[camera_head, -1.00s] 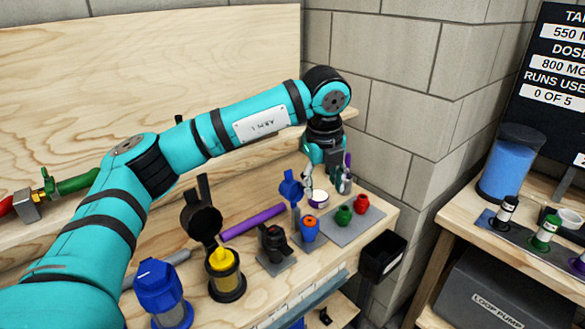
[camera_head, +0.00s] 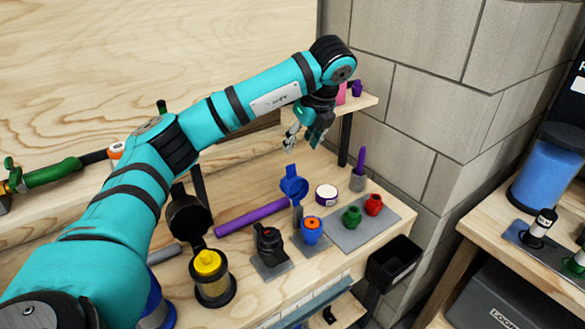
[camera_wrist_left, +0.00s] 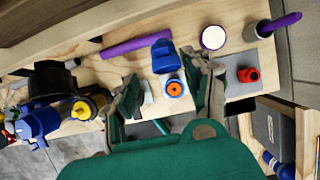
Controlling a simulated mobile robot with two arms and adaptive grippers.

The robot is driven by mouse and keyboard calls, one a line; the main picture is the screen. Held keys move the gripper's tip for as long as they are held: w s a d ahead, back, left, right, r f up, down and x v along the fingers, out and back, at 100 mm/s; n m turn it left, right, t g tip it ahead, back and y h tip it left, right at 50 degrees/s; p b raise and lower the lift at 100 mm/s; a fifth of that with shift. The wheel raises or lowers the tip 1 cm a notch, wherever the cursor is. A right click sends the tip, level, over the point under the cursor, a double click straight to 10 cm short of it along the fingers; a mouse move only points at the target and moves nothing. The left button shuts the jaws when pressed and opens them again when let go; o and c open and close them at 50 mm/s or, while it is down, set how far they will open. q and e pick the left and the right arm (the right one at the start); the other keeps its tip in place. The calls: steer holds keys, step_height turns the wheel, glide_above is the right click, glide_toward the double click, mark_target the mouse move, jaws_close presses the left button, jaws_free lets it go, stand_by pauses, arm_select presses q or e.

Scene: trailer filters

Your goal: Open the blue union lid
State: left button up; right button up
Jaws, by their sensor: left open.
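The blue union (camera_head: 312,231) stands on a grey plate near the front of the bench, with an orange centre exposed on top. Its blue lid (camera_head: 294,184) stands raised on a grey post behind the body, clear of the orange centre. In the left wrist view the blue lid (camera_wrist_left: 165,57) lies just beyond the union body (camera_wrist_left: 175,90), and both appear between my fingers. My left gripper (camera_head: 303,138) hangs above and behind the lid, apart from it. It is open and empty; its fingers also show in the left wrist view (camera_wrist_left: 168,75). My right gripper is not seen.
Green (camera_head: 352,216) and red (camera_head: 374,204) fittings stand on a plate to the right. A black valve (camera_head: 269,243) and a yellow-topped filter (camera_head: 210,277) stand left. A purple rod (camera_head: 250,215) and a white-topped roll (camera_head: 326,194) lie behind. A black bin (camera_head: 394,262) hangs at the right edge.

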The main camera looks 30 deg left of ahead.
mark_target(291, 168)
arm_select(q)
steer(key=p+x, duration=0.1)
steer(key=x, duration=0.6)
steer(key=shift+a+f, duration=0.1)
steer(key=shift+x, duration=1.15)
steer(key=shift+w+a+f, duration=0.1)
steer(key=shift+w+f, duration=0.05)
steer(key=shift+f, duration=0.25)
jaws_close()
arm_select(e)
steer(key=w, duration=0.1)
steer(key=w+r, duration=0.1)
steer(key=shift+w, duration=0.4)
